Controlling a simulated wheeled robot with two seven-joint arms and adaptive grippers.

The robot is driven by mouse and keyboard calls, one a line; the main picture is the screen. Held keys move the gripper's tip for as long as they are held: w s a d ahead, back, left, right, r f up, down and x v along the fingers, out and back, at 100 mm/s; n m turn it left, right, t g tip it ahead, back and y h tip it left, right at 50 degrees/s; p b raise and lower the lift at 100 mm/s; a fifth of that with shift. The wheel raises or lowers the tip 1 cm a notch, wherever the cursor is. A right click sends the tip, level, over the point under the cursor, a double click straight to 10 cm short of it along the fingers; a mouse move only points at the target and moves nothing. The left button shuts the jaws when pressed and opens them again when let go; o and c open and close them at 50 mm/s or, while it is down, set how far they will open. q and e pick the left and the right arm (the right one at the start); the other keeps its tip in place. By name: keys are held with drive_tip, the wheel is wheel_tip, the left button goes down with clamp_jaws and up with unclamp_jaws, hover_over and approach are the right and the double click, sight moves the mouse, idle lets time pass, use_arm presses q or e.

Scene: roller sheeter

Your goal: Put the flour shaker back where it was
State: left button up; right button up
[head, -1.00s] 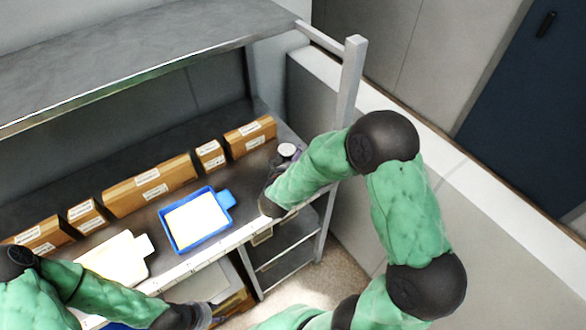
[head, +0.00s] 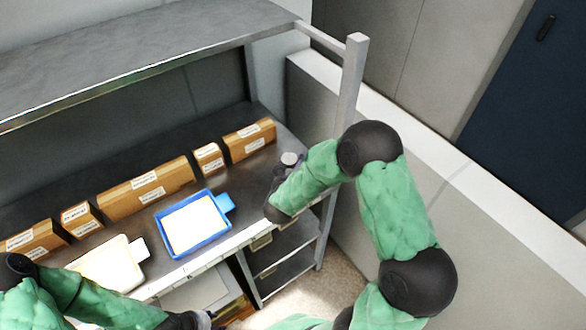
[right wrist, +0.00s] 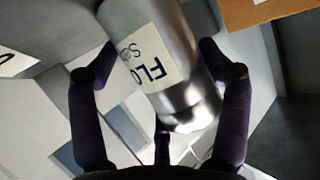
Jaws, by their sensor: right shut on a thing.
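The flour shaker (right wrist: 178,50) is a silver metal cylinder with a white label starting "FLO", in the right wrist view. My right gripper (right wrist: 158,62) is shut on it, with dark fingers on both sides. In the head view only the shaker's small pale top (head: 289,158) shows, at the right end of the shelf counter. My right gripper (head: 277,184) and forearm hide the rest, so I cannot tell whether the base touches the counter. My left gripper (head: 190,321) is at the bottom edge, partly cut off; its jaws are unclear.
A blue tray (head: 230,201) with pale contents lies left of the shaker. A cream tray (head: 139,249) lies further left. Several cardboard boxes (head: 249,139) line the back. A metal post (head: 350,85) stands at the counter's right end, and an upper shelf (head: 150,55) overhangs the back.

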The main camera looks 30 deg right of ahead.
drive_tip(key=o, duration=1.3)
drive_tip(key=shift+f, duration=0.1)
drive_tip(key=shift+r, duration=0.2)
drive_tip(key=shift+s+a+r, duration=0.15)
drive_tip(key=shift+s+a, duration=0.05)
drive_tip(key=shift+a, duration=0.05)
drive_tip(key=p+v, duration=0.3)
drive_tip(key=v, duration=0.8)
drive_tip(key=shift+s+a, duration=0.1)
drive_tip(key=shift+s, duration=0.05)
